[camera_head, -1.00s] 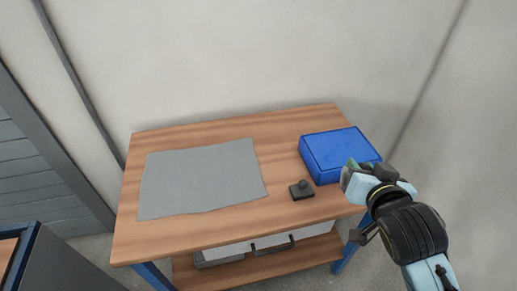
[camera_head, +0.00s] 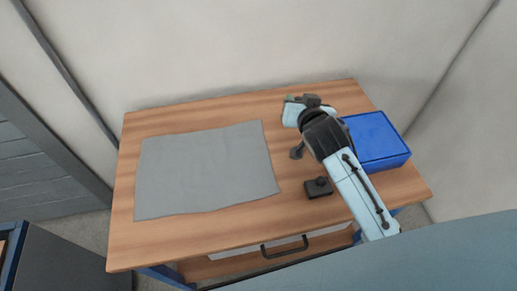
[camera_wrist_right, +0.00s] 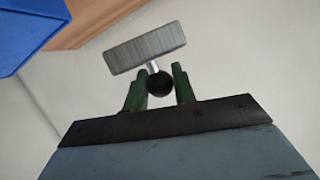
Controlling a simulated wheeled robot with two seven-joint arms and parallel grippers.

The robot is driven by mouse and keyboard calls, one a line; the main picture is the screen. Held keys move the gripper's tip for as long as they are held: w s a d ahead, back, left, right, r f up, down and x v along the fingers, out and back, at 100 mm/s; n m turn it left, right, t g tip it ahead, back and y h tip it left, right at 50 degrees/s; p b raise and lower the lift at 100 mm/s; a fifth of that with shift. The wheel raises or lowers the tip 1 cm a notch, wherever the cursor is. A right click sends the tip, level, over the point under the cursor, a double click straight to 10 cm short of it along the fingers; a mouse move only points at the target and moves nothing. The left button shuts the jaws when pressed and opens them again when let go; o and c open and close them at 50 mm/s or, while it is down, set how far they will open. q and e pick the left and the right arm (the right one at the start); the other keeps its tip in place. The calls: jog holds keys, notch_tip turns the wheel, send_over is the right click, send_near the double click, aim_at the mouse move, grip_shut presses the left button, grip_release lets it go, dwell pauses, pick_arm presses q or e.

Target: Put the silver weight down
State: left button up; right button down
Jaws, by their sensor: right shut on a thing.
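The silver weight (camera_wrist_right: 145,48) is a flat grey block with a short post and a black ball knob. In the right wrist view, my right gripper (camera_wrist_right: 159,74) has its green fingers shut on the knob, and the block sits tilted beyond the fingertips. In the head view, my right gripper (camera_head: 290,99) is over the back of the wooden table, left of the blue box; the weight is hidden there by the hand. A grey sheet (camera_head: 205,170) lies flat on the left part of the table. My left gripper is not in view.
A blue box (camera_head: 378,140) stands on the right of the table (camera_head: 240,226). A dark block with a knob (camera_head: 318,188) sits near the front, right of the sheet. The sheet is bare. A wall rises behind the table.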

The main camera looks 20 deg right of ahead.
jog(key=shift+m+h, duration=0.3)
jog(key=w+f, duration=0.1)
jog(key=f, duration=0.2)
jog(key=w+d+f+b, duration=0.1)
jog(key=f, duration=0.2)
jog(key=w+f+b, duration=0.1)
jog(key=f, duration=0.2)
jog(key=shift+d+f, duration=0.15)
jog(key=shift+f, duration=0.05)
notch_tip(320, 180, down, 4)
jog(key=shift+f+b, duration=0.1)
jog(key=shift+b, duration=0.55)
jog(key=shift+w+f, duration=0.1)
jog(key=shift+f, duration=0.1)
jog(key=shift+r, duration=0.1)
jog(key=shift+f, duration=0.2)
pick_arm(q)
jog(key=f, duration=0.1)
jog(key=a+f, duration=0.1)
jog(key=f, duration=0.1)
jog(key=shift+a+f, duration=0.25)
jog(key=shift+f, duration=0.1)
pick_arm(e)
jog(key=c, duration=1.1)
grip_release()
jog(key=shift+c, duration=0.2)
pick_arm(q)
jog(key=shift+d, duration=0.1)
